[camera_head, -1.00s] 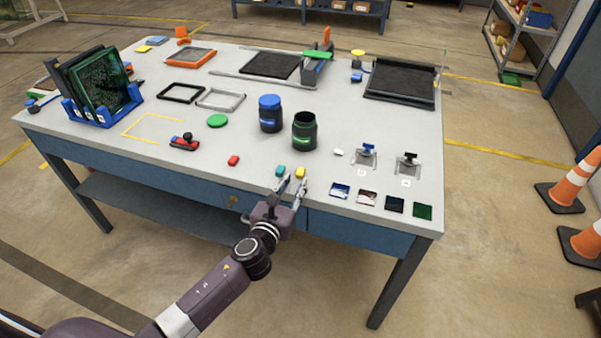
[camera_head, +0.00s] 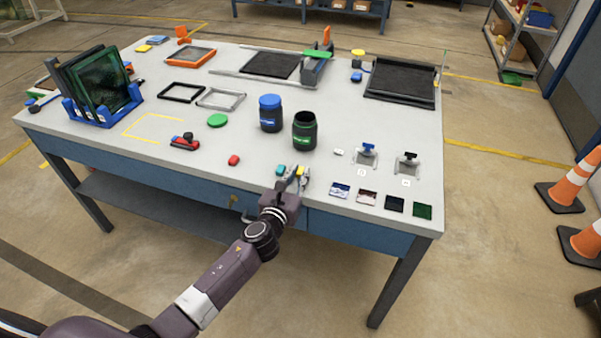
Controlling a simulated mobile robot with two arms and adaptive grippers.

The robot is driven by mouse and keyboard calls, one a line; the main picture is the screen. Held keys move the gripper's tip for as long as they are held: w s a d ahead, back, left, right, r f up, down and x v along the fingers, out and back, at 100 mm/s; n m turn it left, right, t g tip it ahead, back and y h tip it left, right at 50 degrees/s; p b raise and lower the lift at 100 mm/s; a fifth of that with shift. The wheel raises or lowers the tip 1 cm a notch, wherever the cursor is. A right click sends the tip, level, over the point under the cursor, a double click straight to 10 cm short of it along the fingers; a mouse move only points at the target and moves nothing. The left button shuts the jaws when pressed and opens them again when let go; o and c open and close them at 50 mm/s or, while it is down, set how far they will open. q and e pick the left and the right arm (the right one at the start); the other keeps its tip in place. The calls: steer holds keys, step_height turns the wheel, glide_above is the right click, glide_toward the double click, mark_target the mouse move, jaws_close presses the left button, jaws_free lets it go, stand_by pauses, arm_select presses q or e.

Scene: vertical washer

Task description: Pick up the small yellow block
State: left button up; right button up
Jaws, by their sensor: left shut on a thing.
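The small yellow block (camera_head: 301,170) is near the front edge of the table. My left gripper (camera_head: 299,175) reaches over the front edge and is shut on the yellow block, with its fingers on either side of it. The fingers hide part of the block, and I cannot tell whether it is touching the tabletop. My right gripper is not in view.
A teal block (camera_head: 280,170) sits close left of the gripper, and a red block (camera_head: 233,160) lies further left. A dark jar with a green label (camera_head: 304,132) and a blue-lidded jar (camera_head: 270,114) stand behind. Sample squares (camera_head: 340,190) lie to the right.

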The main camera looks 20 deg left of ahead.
mark_target(299, 174)
arm_select(q)
steer(key=shift+r+p, duration=0.35)
steer(key=shift+r, duration=0.3)
step_height(299, 174, up, 8)
steer(key=p, duration=0.2)
steer(key=shift+f+p, duration=0.25)
steer(key=shift+p, duration=0.15)
step_height(299, 174, up, 11)
steer(key=p, duration=0.1)
steer(key=shift+r, duration=0.1)
